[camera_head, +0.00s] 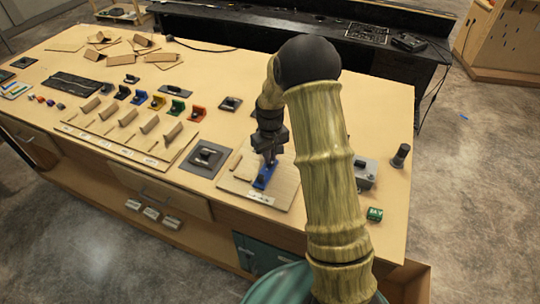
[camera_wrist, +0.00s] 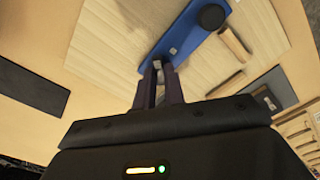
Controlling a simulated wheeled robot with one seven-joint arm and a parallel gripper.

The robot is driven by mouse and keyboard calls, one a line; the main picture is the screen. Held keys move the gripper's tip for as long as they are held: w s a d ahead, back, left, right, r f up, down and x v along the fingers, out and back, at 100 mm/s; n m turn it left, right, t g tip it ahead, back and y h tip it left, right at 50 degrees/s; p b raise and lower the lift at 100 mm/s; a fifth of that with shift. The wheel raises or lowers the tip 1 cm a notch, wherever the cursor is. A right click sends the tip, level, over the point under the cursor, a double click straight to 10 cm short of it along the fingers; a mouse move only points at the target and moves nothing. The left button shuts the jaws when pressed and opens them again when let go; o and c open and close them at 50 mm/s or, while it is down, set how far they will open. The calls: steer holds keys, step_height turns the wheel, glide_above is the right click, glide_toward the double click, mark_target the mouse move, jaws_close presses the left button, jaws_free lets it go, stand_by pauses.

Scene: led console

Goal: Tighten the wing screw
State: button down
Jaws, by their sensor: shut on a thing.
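A blue bar (camera_head: 265,175) lies on a light wooden board (camera_head: 284,193) near the front edge of the table. In the wrist view the blue bar (camera_wrist: 190,38) has a black round knob (camera_wrist: 211,17) at its far end. My gripper (camera_head: 268,158) points down at the bar. In the wrist view its two dark fingers (camera_wrist: 161,72) are close together at the bar's near end. They are shut on a small pale piece (camera_wrist: 160,77) there, apparently the wing screw, mostly hidden between the fingers. How far it is screwed in cannot be told.
A grey plate with a dark square (camera_head: 207,158) lies left of the board. Further left is a long board with several upright wooden pieces (camera_head: 148,125). A grey box (camera_head: 366,172), a dark cylinder (camera_head: 401,155) and a green block (camera_head: 375,214) stand on the right.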

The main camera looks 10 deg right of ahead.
steer(key=c, duration=1.6)
jaws_free()
steer(key=shift+w+r, duration=0.1)
steer(key=shift+r, duration=0.1)
steer(key=shift+o, duration=0.7)
steer(key=shift+f, duration=0.15)
step_height(320, 180, up, 18)
steer(key=b, duration=0.2)
steer(key=shift+f+b, duration=0.25)
steer(key=shift+b, duration=0.15)
steer(key=s+f+m+t, duration=0.1)
steer(key=s+f, duration=0.3)
steer(key=s, duration=0.7)
steer(key=s+f+m+t, duration=0.1)
steer(key=s+f+m, duration=0.1)
steer(key=s, duration=0.9)
steer(key=shift+f+t, duration=0.3)
steer(key=shift+f, duration=0.6)
steer(key=shift+s, duration=0.1)
